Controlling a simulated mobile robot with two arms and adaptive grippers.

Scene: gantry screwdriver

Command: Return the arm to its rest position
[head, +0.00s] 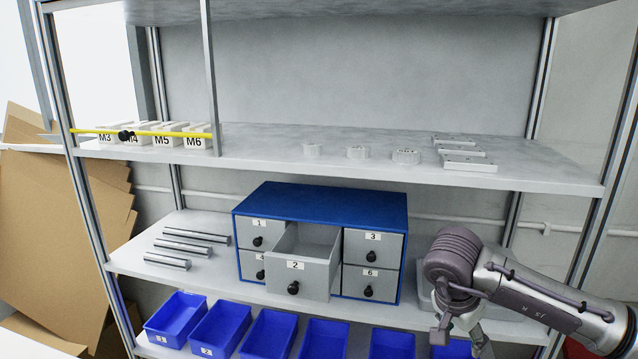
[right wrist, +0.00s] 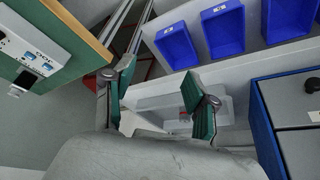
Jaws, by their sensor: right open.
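My right arm comes in from the right in the head view, in front of the shelf's right side. Its gripper (head: 462,336) points down at the lower right, to the right of the blue drawer cabinet (head: 325,197) and apart from it. In the right wrist view the gripper (right wrist: 158,95) has its two green-padded fingers spread, with nothing between them. Drawer 2 (head: 308,280) of the cabinet is pulled out and looks empty where I can see inside. My left gripper is in neither view.
Several blue bins (head: 219,330) stand on the lowest shelf, near the gripper. A clear container (right wrist: 160,112) shows beyond the fingers. Metal rods (head: 185,247) lie left of the cabinet. The upper shelf (head: 290,165) holds labelled blocks and small parts. A green-topped bench (right wrist: 75,60) is at the wrist view's left.

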